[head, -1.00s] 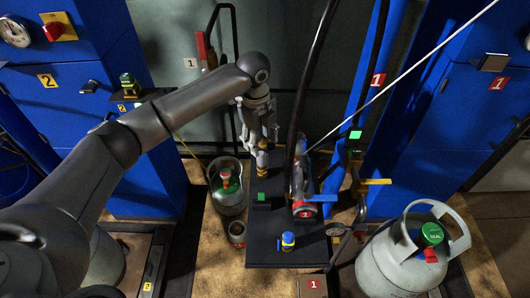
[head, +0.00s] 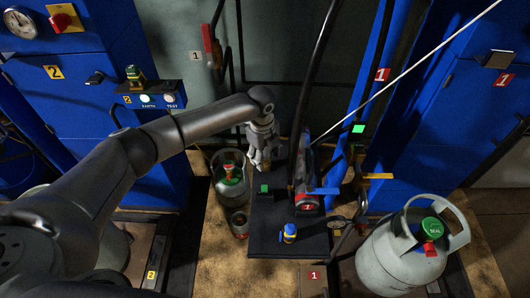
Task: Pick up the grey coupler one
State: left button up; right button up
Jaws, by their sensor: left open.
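A grey coupler (head: 306,187) with a red end marked 1 hangs on a black hose over the dark stand (head: 262,230), right of the middle. My left gripper (head: 261,165) is open and points down over the back left of the stand. It is left of the coupler and apart from it in the picture. A small fitting that stood at the gripper's place is now mostly hidden by the fingers. My right gripper is not in view.
A blue and yellow fitting (head: 289,233) stands at the stand's front. A grey cylinder (head: 231,180) is left of the stand; a larger one (head: 408,250) with a green seal is right. A white line crosses the upper right. Blue cabinets flank both sides.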

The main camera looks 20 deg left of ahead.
pick_arm(q)
grip_shut()
jog(key=shift+r, duration=0.15)
jog(key=shift+r, duration=0.2)
notch_tip(320, 180, up, 2)
jog(key=shift+w+r+b, duration=0.1)
jog(key=shift+b, duration=0.3)
jog(key=s+r, duration=1)
jog(key=s, duration=0.4)
notch_tip(320, 180, up, 10)
jog(key=p, duration=1.2)
jog(key=shift+a, duration=0.25)
